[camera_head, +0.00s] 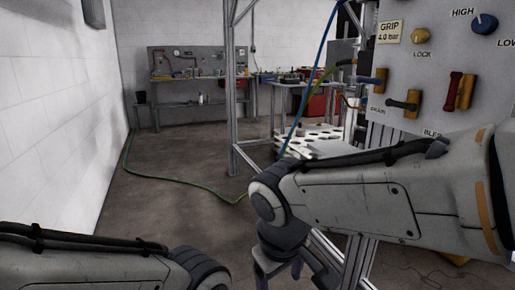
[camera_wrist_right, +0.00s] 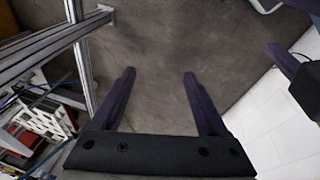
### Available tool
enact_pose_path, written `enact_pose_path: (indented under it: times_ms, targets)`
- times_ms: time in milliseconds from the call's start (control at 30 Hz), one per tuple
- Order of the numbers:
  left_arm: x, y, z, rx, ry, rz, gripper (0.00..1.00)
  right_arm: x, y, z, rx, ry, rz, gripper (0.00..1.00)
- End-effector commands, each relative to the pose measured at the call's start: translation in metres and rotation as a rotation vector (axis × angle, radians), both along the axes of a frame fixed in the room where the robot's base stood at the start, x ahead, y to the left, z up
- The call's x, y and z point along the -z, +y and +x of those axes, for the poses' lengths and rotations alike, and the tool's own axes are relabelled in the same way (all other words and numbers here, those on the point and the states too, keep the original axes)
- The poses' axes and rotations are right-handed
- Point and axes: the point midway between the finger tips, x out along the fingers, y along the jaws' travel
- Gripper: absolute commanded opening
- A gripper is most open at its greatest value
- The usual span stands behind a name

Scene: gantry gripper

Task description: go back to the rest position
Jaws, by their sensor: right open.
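My right arm (camera_head: 385,195) reaches in from the right across the head view, bent down at the wrist. My right gripper (camera_head: 280,277) hangs at the bottom middle, partly cut off by the frame edge. In the right wrist view its two dark fingers (camera_wrist_right: 159,77) are wide apart with only bare floor between them. My left arm (camera_head: 80,265) lies low at the bottom left of the head view, its gripper out of frame. A similar dark finger and black block at the right edge of the wrist view look like part of my left gripper (camera_wrist_right: 287,64).
A control panel (camera_head: 455,85) with knobs and levers stands close at the right, behind my right arm. A metal frame (camera_head: 231,100) and a white perforated rack (camera_head: 318,143) stand mid-room. A green hose (camera_head: 165,179) crosses the open floor (camera_head: 180,205). A workbench (camera_head: 190,78) is at the back.

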Motion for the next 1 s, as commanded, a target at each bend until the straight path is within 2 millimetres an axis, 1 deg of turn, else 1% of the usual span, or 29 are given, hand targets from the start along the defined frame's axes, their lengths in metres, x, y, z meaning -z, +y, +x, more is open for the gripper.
enact_pose_path:
  times_ms: [33, 100, 300, 333, 367, 400, 567, 667, 1000]
  targets:
    - [0.0, 0.0, 0.0, 0.0, 0.0, 0.0, 0.74, 0.015, 0.0, -0.025, -0.024, 0.049, 0.021, 0.77]
    - [0.0, 0.0, 0.0, 0.0, 0.0, 0.0, 0.74, 0.033, 0.0, -0.055, -0.045, 0.107, 0.052, 0.77]
    - [0.0, 0.0, 0.0, 0.0, 0.0, 0.0, 0.74, 0.075, -0.007, -0.13, -0.081, 0.243, 0.125, 0.77]
    - [-0.007, 0.0, 0.0, 0.0, 0.001, 0.001, 0.74, 0.07, -0.008, -0.134, -0.083, 0.251, 0.131, 0.77]
    - [-0.021, 0.0, 0.0, 0.0, 0.001, 0.001, 0.74, 0.054, -0.007, -0.131, -0.083, 0.246, 0.131, 0.77]
    - [-0.03, 0.0, 0.0, 0.0, 0.001, 0.001, 0.74, 0.045, -0.007, -0.13, -0.081, 0.245, 0.129, 0.77]
    - [-0.066, 0.0, 0.0, 0.0, -0.001, -0.001, 0.74, 0.009, -0.007, -0.129, -0.08, 0.245, 0.127, 0.77]
    - [-0.093, 0.0, 0.0, 0.0, 0.0, 0.0, 0.74, -0.018, -0.007, -0.129, -0.08, 0.246, 0.127, 0.77]
    - [-0.209, 0.0, 0.0, 0.0, 0.0, 0.0, 0.74, -0.135, -0.007, -0.129, -0.078, 0.245, 0.126, 0.77]
